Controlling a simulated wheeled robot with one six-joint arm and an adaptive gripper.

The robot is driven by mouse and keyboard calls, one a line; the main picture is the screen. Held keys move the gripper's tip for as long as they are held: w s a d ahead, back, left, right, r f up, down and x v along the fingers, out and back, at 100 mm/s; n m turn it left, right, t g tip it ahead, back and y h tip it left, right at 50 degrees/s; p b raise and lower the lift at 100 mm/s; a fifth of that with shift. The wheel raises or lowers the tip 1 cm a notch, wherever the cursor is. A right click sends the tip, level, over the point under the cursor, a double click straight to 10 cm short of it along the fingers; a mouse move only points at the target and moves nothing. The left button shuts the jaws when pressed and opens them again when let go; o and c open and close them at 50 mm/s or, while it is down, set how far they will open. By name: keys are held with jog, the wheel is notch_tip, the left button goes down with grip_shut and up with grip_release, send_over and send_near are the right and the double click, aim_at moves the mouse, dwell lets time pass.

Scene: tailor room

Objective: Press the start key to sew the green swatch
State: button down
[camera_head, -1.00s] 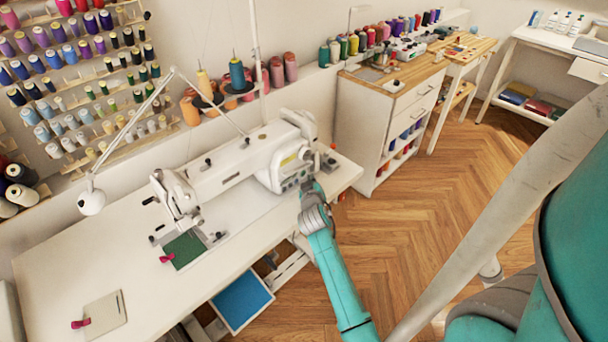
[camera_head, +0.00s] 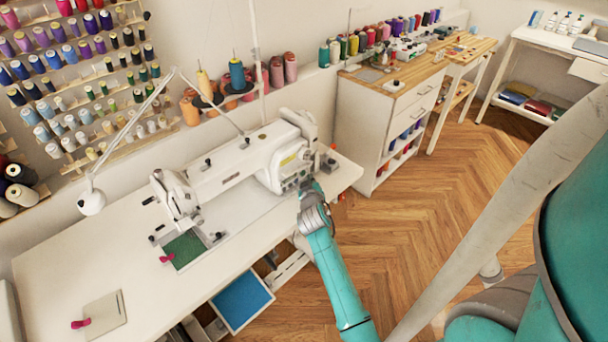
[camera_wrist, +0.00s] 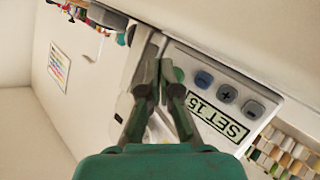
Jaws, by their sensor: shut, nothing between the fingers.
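The white sewing machine (camera_head: 235,172) stands on the white table in the head view. The green swatch (camera_head: 184,250) lies under its needle head, with a pink clip on its left edge. My gripper (camera_head: 308,188) is at the machine's right-hand front, by the control panel. In the wrist view the panel (camera_wrist: 232,78) shows a blue round key, a plus key, a minus key and a display that reads SET 15 upside down. My gripper (camera_wrist: 163,75) is shut and empty, its fingertips at the panel's left end.
A pale swatch (camera_head: 104,312) with a pink clip lies at the table's front left. A lamp (camera_head: 92,201) stands over the table's left side. Thread cones (camera_head: 238,78) stand behind the machine. The wooden floor (camera_head: 420,240) right of the table is clear.

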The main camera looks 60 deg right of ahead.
jog(key=shift+w, duration=0.2)
dwell(0.4)
jog(key=shift+w+d, duration=0.1)
jog(key=shift+w, duration=0.15)
